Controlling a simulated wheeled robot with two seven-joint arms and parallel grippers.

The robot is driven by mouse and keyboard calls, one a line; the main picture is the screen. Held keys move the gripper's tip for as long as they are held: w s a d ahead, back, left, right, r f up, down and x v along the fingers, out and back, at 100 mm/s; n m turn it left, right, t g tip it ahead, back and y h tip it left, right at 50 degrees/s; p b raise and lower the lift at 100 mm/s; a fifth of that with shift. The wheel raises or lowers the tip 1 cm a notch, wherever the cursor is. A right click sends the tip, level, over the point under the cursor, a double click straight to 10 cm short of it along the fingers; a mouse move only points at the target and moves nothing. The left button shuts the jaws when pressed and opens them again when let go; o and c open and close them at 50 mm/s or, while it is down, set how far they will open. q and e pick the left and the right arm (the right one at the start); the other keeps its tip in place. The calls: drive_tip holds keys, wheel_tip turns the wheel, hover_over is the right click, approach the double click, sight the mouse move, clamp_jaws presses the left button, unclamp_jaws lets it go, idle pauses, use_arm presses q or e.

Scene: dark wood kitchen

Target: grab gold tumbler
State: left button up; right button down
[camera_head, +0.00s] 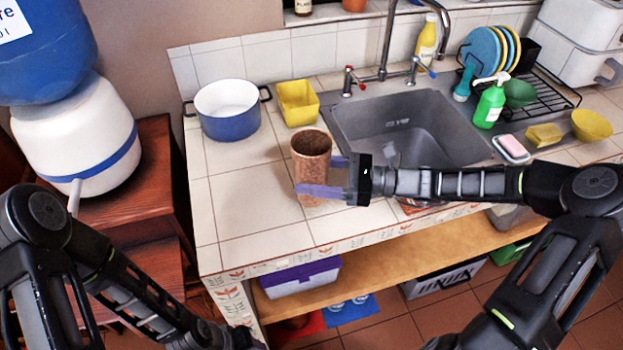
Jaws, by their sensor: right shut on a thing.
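The gold tumbler (312,153) is a brownish-gold, speckled cylinder. It stands upright at the counter's tiled left part, in front of the sink's left edge. My right gripper (318,177) reaches in from the right with its purple fingers on either side of the tumbler, and it is shut on it. One finger passes in front of the tumbler's lower part; the other is partly hidden behind it. Whether the tumbler's base touches the tiles is hard to tell. My left arm is at the lower left, and its gripper is not in view.
A blue-and-white pot (229,118) and a yellow container (298,104) stand behind the tumbler. The sink (440,135) is to the right, with a tap above it. A green soap bottle (490,105) and dish rack are farther right. Tiles left of the tumbler are clear.

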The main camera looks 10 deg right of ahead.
sight(311, 150)
drive_tip(key=shift+r, duration=3.6)
